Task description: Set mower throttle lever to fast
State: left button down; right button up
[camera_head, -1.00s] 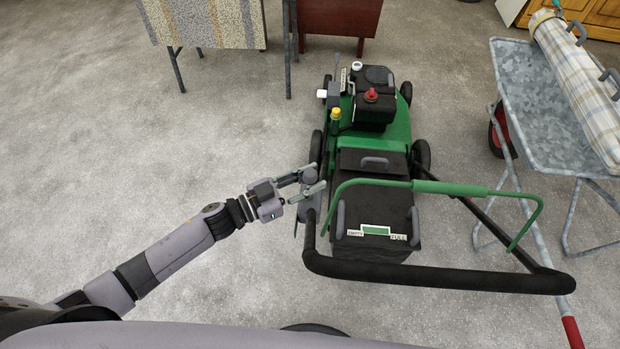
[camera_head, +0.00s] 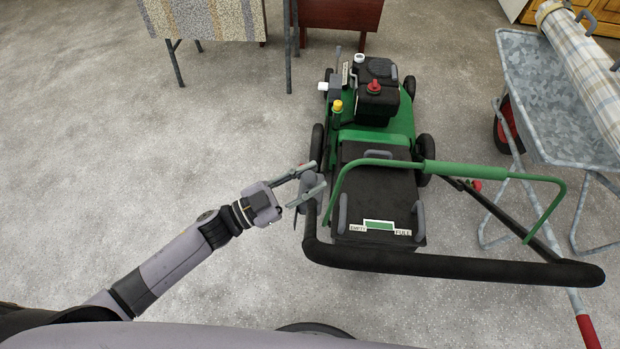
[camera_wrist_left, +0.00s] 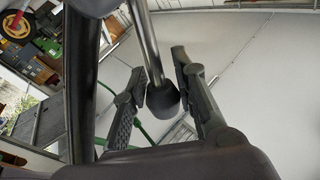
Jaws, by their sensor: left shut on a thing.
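The green mower (camera_head: 375,140) stands in the head view with its black handle bar (camera_head: 450,265) toward me. My left gripper (camera_head: 319,174) is at the left side of the handle. Its fingers are on either side of a grey rounded part (camera_head: 307,181). In the left wrist view, a metal lever with a black knob (camera_wrist_left: 164,99) lies between the fingers of my left gripper (camera_wrist_left: 160,66), which is shut on it. I cannot read any throttle marking or tell the lever's setting. My right gripper is not in view.
A green bar (camera_head: 455,171) arches over the black grass bag (camera_head: 374,205). A grey metal wheelbarrow (camera_head: 560,110) stands at the right. Panels on legs (camera_head: 203,18) stand at the back left. The concrete floor at the left is clear.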

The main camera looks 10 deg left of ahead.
pick_arm(q)
jog(key=shift+s+f+m+h+b, duration=0.45)
jog(key=shift+s+m+h+b, duration=0.2)
jog(key=shift+m+b, duration=0.5)
jog(key=shift+s, duration=0.15)
jog(key=c, duration=1.2)
grip_release()
jog(key=shift+s, duration=0.1)
jog(key=shift+f, duration=0.1)
jog(key=shift+r+v, duration=0.2)
jog(key=shift+v, duration=3.75)
